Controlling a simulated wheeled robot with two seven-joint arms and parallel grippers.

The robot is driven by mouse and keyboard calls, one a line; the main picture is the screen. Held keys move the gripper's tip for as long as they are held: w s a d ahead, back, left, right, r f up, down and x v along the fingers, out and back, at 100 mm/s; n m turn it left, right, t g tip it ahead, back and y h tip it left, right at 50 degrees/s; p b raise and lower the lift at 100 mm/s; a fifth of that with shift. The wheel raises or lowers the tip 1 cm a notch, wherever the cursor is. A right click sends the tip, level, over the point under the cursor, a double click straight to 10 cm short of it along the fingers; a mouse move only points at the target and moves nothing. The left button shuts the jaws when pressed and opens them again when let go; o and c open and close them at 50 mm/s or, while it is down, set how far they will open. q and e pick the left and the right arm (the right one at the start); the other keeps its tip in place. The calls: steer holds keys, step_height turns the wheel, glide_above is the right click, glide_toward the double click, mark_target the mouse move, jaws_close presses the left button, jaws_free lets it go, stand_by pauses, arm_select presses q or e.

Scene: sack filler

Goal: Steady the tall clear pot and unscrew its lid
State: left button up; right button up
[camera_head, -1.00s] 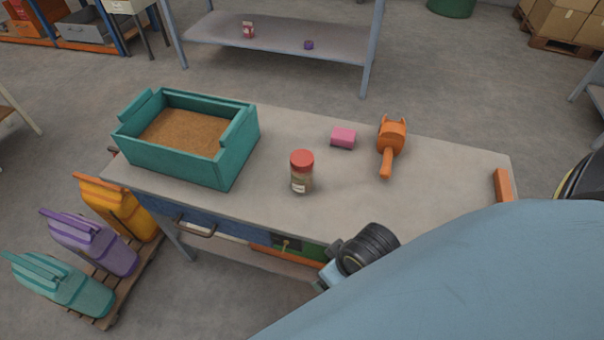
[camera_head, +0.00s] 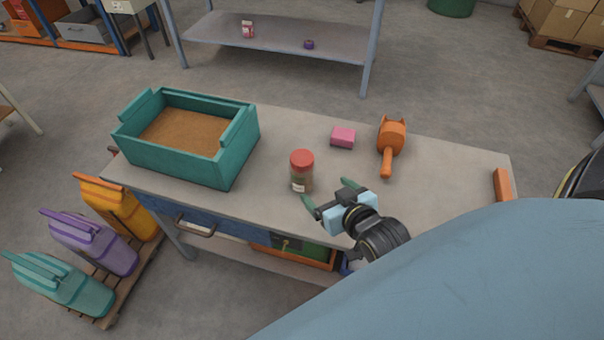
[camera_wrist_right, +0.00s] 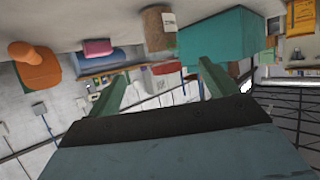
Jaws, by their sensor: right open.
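The tall clear pot (camera_head: 301,183) stands upright on the workbench, with brownish contents, a pale label and a red lid (camera_head: 302,158) on top. My right gripper (camera_head: 329,193) is just to the right of the pot and nearer to me, its two green fingers spread apart and empty. It does not appear to touch the pot. The right wrist view is upside down; there the pot (camera_wrist_right: 158,30) shows beyond the spread fingers, roughly between them. My left gripper is not in view.
A teal crate (camera_head: 229,161) of brown material stands left on the workbench (camera_head: 430,195). A pink block (camera_head: 343,138) and an orange scoop-like tool (camera_head: 391,140) lie right of the pot. An orange bar (camera_head: 502,186) lies at the right edge. The bench between them is clear.

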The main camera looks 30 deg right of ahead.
mark_target(310, 175)
steer(key=b+x, duration=0.1)
steer(key=x, duration=0.6)
steer(key=shift+w+d, duration=0.1)
steer(key=shift+w, duration=0.25)
steer(key=shift+a+f+b+x, duration=0.15)
steer(key=shift+b+x, duration=0.35)
steer(key=shift+x, duration=1)
steer(key=shift+a+f+b+x, duration=0.15)
steer(key=shift+b+x, duration=0.35)
steer(key=shift+x, duration=0.95)
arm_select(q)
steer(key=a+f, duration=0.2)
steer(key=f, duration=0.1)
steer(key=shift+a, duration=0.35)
arm_select(e)
steer(key=shift+s, duration=0.2)
steer(key=shift+c, duration=0.5)
steer(key=c, duration=0.7)
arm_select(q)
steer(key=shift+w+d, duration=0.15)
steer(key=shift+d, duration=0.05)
arm_select(e)
steer(key=c, duration=0.3)
